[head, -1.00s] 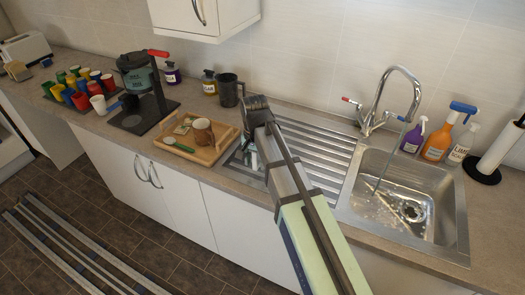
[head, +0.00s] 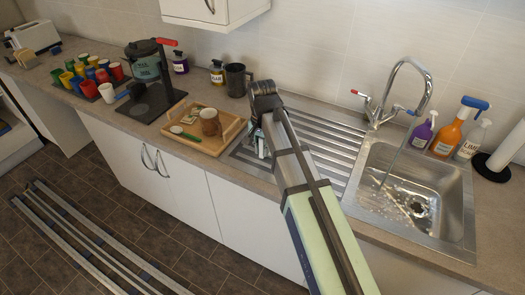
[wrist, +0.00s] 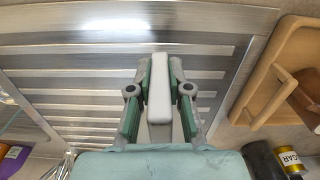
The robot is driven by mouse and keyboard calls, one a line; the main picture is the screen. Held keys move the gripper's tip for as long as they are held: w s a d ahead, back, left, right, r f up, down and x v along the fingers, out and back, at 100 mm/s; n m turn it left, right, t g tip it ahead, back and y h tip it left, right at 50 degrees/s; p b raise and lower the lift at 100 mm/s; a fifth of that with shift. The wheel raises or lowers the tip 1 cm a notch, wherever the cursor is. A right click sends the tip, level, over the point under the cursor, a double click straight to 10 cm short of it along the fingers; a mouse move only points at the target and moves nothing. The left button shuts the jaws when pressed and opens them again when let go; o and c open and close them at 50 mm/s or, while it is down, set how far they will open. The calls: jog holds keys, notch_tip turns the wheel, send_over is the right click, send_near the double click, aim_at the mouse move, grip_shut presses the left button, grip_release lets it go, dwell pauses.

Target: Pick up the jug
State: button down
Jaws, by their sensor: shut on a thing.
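A dark grey jug (head: 237,80) with a side handle stands upright on the worktop, behind the left end of the draining board. In the wrist view, a dark rounded thing (wrist: 260,160) at the lower right edge seems to be part of this jug. My gripper (head: 261,148) is over the left part of the draining board, in front of the jug and apart from it. In the wrist view my gripper (wrist: 160,95) is shut on a pale, bar-like thing (wrist: 187,88) between its green-padded fingers. My arm and wrist hide much of it in the head view.
A coffee maker (head: 145,72), several coloured cups and a labelled jar (head: 217,74) stand further left. The sink (head: 400,240), tap (head: 425,90) and spray bottles are to the right.

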notch_tip(320, 180, up, 18)
jog(key=shift+r+b, duration=0.25)
jog(key=shift+b, duration=0.1)
jog(key=shift+f, duration=0.1)
dwell(0.5)
